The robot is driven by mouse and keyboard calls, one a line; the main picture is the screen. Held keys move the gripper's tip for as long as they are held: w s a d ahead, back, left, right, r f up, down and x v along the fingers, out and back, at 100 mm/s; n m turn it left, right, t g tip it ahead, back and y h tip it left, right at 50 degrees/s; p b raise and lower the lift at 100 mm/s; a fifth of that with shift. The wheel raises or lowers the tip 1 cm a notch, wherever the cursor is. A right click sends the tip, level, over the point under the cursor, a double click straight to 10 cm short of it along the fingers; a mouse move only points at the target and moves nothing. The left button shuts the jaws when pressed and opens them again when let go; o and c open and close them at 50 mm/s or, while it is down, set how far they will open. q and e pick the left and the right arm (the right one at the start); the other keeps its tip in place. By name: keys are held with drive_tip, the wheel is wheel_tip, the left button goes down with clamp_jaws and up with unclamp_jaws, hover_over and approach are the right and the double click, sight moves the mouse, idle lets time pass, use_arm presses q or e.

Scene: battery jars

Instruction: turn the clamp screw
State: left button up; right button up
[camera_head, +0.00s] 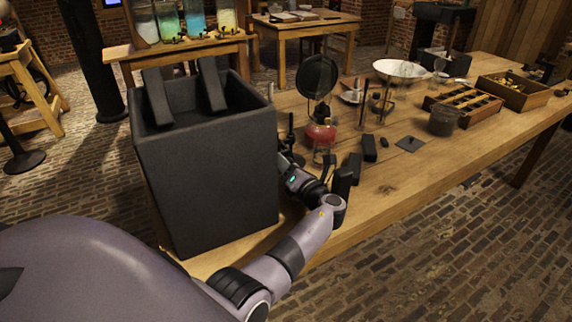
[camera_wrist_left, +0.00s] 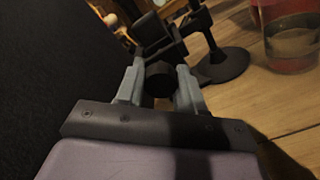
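The clamp screw (camera_wrist_left: 160,77) shows in the left wrist view as a dark round knob below a black clamp. The clamp sits by a stand whose round black base (camera_wrist_left: 222,66) rests on the wooden table. In the head view my left gripper (camera_head: 284,158) is at the stand, just right of the big dark box, and the screw is too small to make out. My right gripper is not in view.
The tall dark open box (camera_head: 205,180) stands close left of the gripper. A red-based glass vessel (camera_head: 321,133) is just right of it. Black blocks (camera_head: 369,148), a dark plate (camera_head: 410,144) and a wooden compartment tray (camera_head: 465,105) lie farther right. The front right tabletop is clear.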

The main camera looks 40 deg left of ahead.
use_arm(q)
drive_tip(key=c, duration=0.3)
drive_tip(key=n+b, duration=0.1)
drive_tip(key=n, duration=0.2)
drive_tip(key=shift+f, duration=0.1)
drive_tip(key=shift+n+b, duration=0.65)
drive_tip(key=shift+n, duration=1.15)
drive_tip(key=o, duration=1)
